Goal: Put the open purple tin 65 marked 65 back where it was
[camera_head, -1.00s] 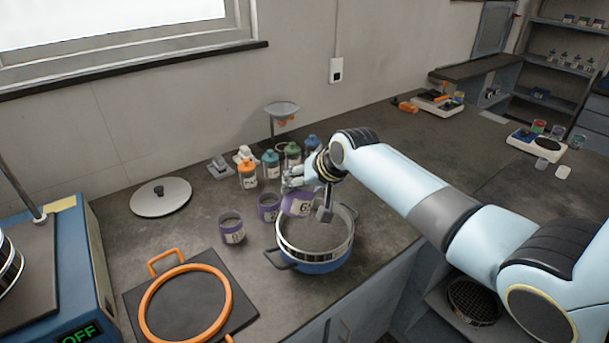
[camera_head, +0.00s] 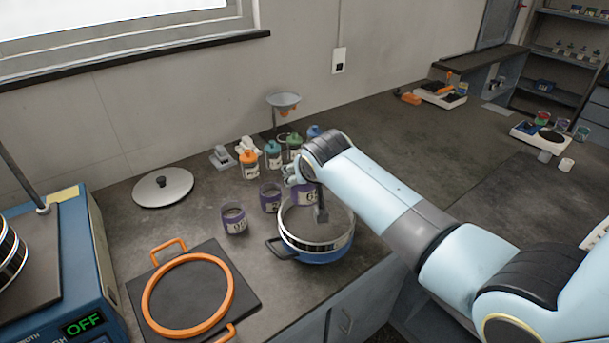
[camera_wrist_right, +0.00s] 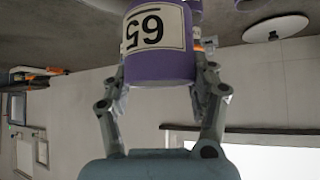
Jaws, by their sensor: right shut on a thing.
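The purple tin 65 (camera_head: 305,195) is at the back rim of the sieve pan, partly hidden by my right arm. In the right wrist view the tin (camera_wrist_right: 158,68) fills the top middle, its white label reading 65 upside down in the picture. My right gripper (camera_head: 293,181) is shut on it, with one finger on each side in the wrist view. The tin looks about upright; its mouth and contents are hidden. My left gripper is out of view.
A steel sieve on a blue pan (camera_head: 318,255) stands just in front of the held tin. Jars with orange (camera_head: 249,165), teal and green lids stand behind, near a funnel stand (camera_head: 284,101). A round lid (camera_head: 163,187) and an orange ring (camera_head: 188,296) lie left.

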